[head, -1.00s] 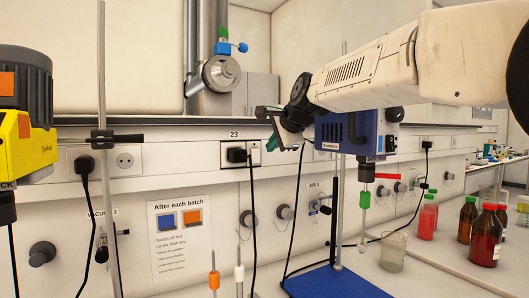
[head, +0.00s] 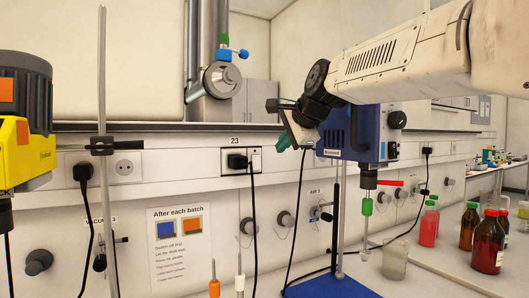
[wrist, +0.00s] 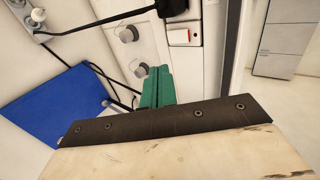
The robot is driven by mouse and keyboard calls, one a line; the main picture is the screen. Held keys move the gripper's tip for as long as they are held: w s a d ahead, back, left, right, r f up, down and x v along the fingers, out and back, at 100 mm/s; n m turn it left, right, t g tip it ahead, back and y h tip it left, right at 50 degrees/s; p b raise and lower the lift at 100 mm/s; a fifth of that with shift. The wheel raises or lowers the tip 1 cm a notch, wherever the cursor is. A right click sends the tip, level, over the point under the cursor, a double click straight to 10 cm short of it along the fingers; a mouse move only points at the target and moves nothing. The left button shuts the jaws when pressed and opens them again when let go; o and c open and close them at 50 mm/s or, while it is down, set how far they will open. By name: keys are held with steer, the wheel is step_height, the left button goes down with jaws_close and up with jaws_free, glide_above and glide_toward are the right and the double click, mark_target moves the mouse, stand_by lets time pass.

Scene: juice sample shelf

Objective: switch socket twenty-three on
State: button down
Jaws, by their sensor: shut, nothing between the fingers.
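Socket twenty-three (head: 236,162) is on the wall trunking under the label 23, with a black plug (head: 238,161) in it. Its small white switch (head: 256,161) sits at the right of the socket. In the wrist view the switch (wrist: 180,36) shows a red patch; I cannot tell which way it is set. The plug (wrist: 170,7) shows at the top edge there. My gripper (head: 284,143) is right of the switch and a little higher in the head view, apart from it. Its green fingers (wrist: 157,86) are shut and empty, below the switch in the wrist view.
A black cable (head: 254,220) hangs from the plug. A yellow device (head: 25,160) stands at the left. A beaker (head: 395,258) and bottles (head: 487,245) are at the right.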

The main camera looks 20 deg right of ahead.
glide_toward(257, 168)
steer(key=d+f+x, duration=0.1)
steer(key=x, duration=0.4)
steer(key=shift+w+a, duration=0.6)
